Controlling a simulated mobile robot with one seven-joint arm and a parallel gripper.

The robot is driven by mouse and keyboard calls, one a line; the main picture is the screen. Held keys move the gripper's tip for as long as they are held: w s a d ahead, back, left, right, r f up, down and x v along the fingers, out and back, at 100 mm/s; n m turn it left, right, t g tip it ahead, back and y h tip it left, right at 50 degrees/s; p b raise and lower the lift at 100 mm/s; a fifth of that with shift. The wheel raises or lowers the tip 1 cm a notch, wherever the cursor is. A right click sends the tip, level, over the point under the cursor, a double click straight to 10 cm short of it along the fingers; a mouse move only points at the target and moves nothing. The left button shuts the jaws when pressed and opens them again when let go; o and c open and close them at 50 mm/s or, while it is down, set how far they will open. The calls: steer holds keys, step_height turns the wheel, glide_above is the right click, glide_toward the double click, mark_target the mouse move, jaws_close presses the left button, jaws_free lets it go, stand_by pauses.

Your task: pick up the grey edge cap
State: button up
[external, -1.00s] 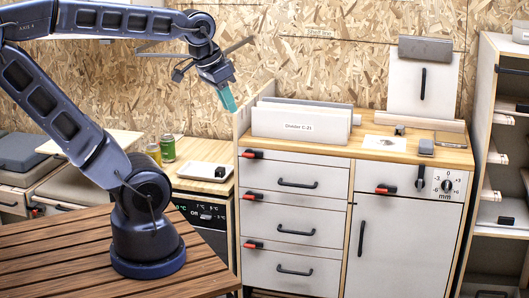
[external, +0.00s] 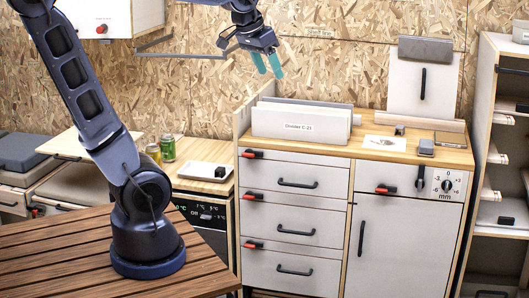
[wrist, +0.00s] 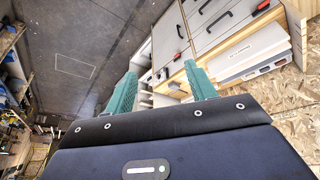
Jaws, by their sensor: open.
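A long grey cap (external: 425,49) sits along the top edge of an upright white panel (external: 407,85) at the back right of the counter; it looks like the grey edge cap. A smaller grey block (external: 426,147) also lies on the counter near its right front. My gripper (external: 268,66) is open and empty, with teal fingers pointing down. It is in the air above and behind the white dividers, well left of the grey cap. In the wrist view my open fingers (wrist: 162,88) show with nothing between them. I cannot make out the cap there.
White dividers (external: 300,122) stand on the wooden counter (external: 372,149), left of a paper sheet with a small dark cube (external: 400,130). A dial panel (external: 445,184) is below. An open shelf unit (external: 484,120) stands at right. Two cans and a white tray (external: 195,175) are at left.

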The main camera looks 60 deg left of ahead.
steer(key=w+a+r+n, duration=0.1)
steer(key=w+a+r, duration=0.1)
steer(key=w, duration=0.7)
steer(key=w+a+r+n, duration=0.1)
steer(key=w+a, duration=0.1)
steer(key=w, duration=0.7)
steer(key=n+y, duration=0.3)
steer(key=y, duration=0.1)
glide_above(393, 128)
steer(key=s+d, duration=0.1)
steer(key=s, duration=0.1)
steer(key=shift+t, duration=0.3)
steer(key=shift+f, duration=16.55)
steer(key=f, duration=0.2)
steer(key=w+f, duration=0.1)
steer(key=shift+a+f, duration=0.2)
steer(key=shift+a, duration=0.05)
steer(key=shift+x, duration=0.85)
steer(key=c, duration=1.1)
